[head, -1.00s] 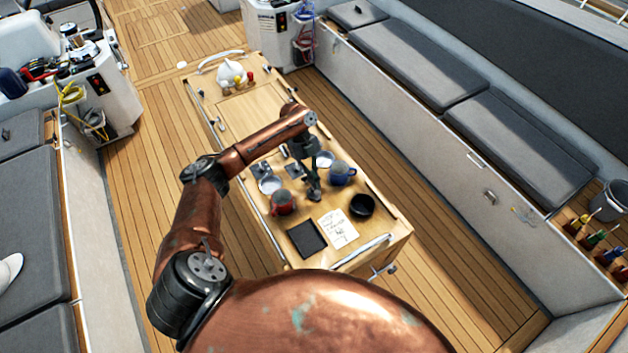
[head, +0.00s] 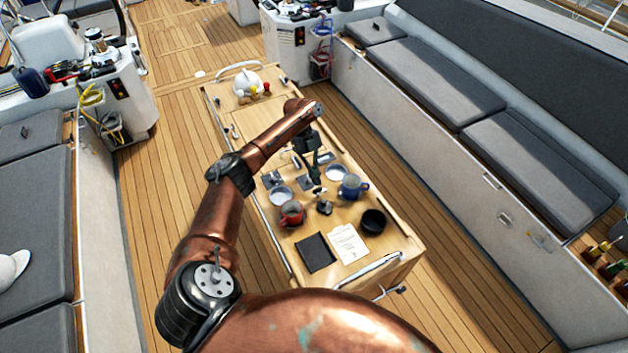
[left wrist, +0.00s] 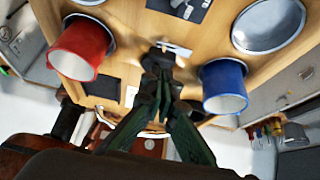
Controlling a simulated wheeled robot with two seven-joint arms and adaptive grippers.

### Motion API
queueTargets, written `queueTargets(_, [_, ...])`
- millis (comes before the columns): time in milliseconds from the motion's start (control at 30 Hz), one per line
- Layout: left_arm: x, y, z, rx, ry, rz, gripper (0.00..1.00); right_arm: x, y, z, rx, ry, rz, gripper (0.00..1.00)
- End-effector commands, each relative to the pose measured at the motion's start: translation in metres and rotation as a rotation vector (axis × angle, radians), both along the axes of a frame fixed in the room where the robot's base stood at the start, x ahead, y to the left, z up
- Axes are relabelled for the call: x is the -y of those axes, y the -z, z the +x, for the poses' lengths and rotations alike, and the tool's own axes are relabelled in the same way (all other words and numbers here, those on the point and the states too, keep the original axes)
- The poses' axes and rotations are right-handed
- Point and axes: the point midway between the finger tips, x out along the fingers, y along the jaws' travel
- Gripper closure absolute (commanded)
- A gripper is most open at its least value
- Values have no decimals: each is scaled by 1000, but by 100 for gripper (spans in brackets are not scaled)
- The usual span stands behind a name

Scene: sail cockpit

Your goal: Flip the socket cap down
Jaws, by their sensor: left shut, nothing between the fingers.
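A small dark fitting (head: 324,208), apparently the socket, stands on the wooden table between the red mug and the blue mug. A pale metallic flap (head: 319,190), possibly its cap, shows at its far side; I cannot tell its angle for sure. In the left wrist view a thin pale piece (left wrist: 175,48) shows just past the fingertips. My left gripper (head: 315,178) points down just beyond the fitting, shut and empty. Its fingers (left wrist: 163,78) meet close to the fitting in the left wrist view; contact is unclear. My right gripper is not in view.
The red mug (head: 291,214) and blue mug (head: 352,187) stand close on either side. A black bowl (head: 373,222), a black mat (head: 315,252) and a paper sheet (head: 348,244) lie nearer. The table (head: 245,125) has clear wood at its far left.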

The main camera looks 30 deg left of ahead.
Motion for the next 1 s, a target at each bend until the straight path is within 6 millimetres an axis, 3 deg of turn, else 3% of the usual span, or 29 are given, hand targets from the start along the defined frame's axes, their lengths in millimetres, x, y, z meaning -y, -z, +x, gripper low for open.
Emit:
queueTargets(200, [-10,6,6,0,1,0,100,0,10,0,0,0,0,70])
queueTargets(800, [-12,5,6,0,1,0,100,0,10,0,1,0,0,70])
queueTargets(1000, [-12,-20,6,1,1,1,100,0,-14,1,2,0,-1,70])
